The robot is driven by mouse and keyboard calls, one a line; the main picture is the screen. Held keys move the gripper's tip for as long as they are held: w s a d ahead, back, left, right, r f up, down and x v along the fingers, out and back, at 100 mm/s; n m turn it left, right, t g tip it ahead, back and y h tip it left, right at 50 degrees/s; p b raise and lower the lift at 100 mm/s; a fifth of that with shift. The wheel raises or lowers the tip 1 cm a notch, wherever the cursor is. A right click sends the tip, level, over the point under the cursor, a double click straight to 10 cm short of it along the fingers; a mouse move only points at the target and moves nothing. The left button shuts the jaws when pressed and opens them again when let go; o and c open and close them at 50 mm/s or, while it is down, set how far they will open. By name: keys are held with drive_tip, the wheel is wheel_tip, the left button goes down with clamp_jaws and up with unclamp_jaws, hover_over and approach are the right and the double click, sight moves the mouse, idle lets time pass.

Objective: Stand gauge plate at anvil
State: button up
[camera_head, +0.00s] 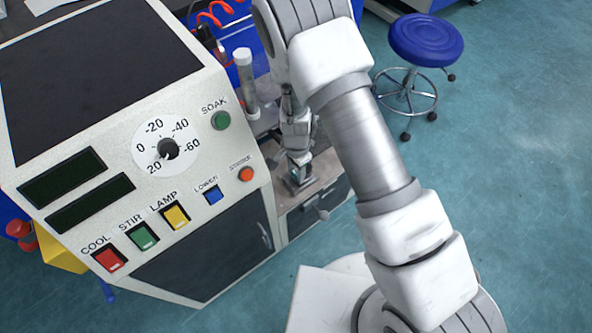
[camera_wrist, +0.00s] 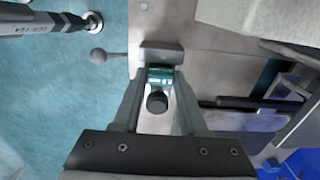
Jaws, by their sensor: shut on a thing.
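My gripper (camera_head: 299,170) reaches down over the bench top beside the white cabinet. In the wrist view its fingers (camera_wrist: 160,95) are shut on a small piece that I take for the gauge plate (camera_wrist: 160,75). It has a teal face with pale marks, and a round black knob (camera_wrist: 157,101) shows between the fingers. A grey block (camera_wrist: 162,48) shows at the fingertips; I cannot tell whether it is part of the plate, a finger pad or the anvil. The plate's lower edge is hidden, and so is any contact with the bench.
The white cabinet (camera_head: 120,130) with buttons and a dial stands close left of my gripper. A clear cylinder (camera_head: 246,85) stands behind it. A ball-ended lever (camera_wrist: 97,56) sticks out at the bench edge. A black rod (camera_wrist: 245,103) lies right of the fingers. A blue stool (camera_head: 427,40) stands on open floor.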

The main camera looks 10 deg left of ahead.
drive_tip(key=o, duration=1.2)
wheel_tip(320, 180, up, 17)
drive_tip(key=p, duration=0.5)
drive_tip(key=shift+r+p, duration=0.15)
drive_tip(key=shift+p, duration=0.25)
drive_tip(key=shift+r, duration=0.1)
drive_tip(key=s+d+r+n+t+y, duration=0.1)
drive_tip(key=d+r, duration=0.3)
drive_tip(key=r, duration=0.3)
drive_tip(key=d+r+n, duration=0.2)
drive_tip(key=d+r, duration=0.1)
drive_tip(key=r, duration=0.4)
drive_tip(key=s+d+r+n+t+y, duration=0.1)
drive_tip(key=d+r, duration=0.3)
drive_tip(key=r, duration=0.3)
drive_tip(key=s+d+r+n+t+h, duration=0.2)
drive_tip(key=s+d+r+n+t, duration=0.2)
drive_tip(key=s+d+r, duration=0.8)
wheel_tip(320, 180, up, 13)
drive_tip(key=p, duration=1.5)
drive_tip(key=shift+w+d+r, duration=0.15)
drive_tip(key=shift+d, duration=0.15)
